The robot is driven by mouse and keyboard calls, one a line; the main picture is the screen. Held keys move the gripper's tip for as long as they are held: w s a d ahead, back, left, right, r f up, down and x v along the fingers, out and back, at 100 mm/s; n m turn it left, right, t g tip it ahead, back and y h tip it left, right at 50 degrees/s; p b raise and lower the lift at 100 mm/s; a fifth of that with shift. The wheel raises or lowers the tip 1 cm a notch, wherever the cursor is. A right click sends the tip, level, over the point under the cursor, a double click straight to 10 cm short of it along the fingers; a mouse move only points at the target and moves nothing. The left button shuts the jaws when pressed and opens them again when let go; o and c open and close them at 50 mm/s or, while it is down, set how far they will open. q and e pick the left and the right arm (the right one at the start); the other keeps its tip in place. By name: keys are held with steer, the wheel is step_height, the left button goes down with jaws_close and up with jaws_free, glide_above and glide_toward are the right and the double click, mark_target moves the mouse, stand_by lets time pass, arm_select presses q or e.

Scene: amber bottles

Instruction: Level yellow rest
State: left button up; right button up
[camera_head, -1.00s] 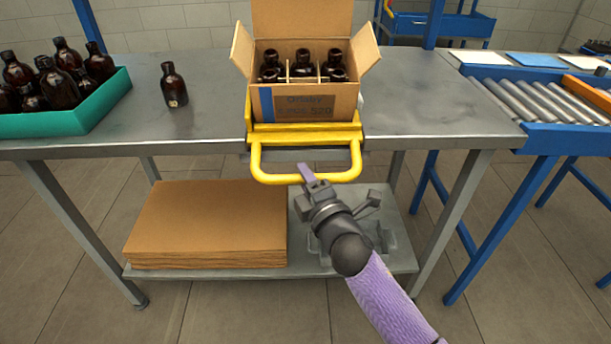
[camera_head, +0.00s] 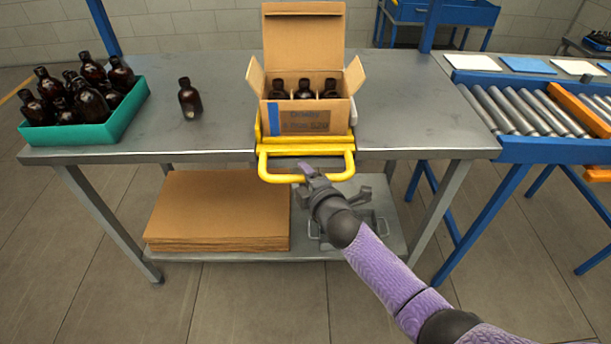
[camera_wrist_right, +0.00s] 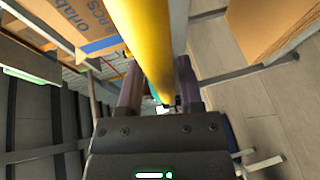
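The yellow rest (camera_head: 262,141) stands at the front edge of the steel table. It carries an open cardboard box (camera_head: 303,122) with dark bottles (camera_head: 304,88) inside. Its yellow handle (camera_head: 268,165) juts out past the table edge toward me. My right gripper (camera_head: 308,170) is at the front bar of this handle. In the right wrist view the yellow bar (camera_wrist_right: 142,35) runs between the two fingers of my right gripper (camera_wrist_right: 160,85), which look shut on it. The fingertips are partly hidden by the bar. The box looks close to upright. My left gripper is not in view.
A green crate (camera_head: 117,119) of amber bottles stands at the table's left, with a lone bottle (camera_head: 190,100) beside it. A roller conveyor (camera_head: 520,110) is at the right. Flat cardboard (camera_head: 218,210) lies on the lower shelf. The table (camera_head: 400,115) right of the box is clear.

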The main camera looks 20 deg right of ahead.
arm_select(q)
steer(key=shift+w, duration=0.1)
arm_select(e)
steer(key=shift+o, duration=0.7)
steer(key=shift+s, duration=0.1)
steer(key=shift+s+r+p, duration=0.15)
steer(key=shift+s+p, duration=0.15)
steer(key=shift+p, duration=0.05)
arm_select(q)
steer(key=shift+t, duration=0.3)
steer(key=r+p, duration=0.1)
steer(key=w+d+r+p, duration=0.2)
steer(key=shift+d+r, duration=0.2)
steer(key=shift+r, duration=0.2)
arm_select(e)
steer(key=v, duration=0.9)
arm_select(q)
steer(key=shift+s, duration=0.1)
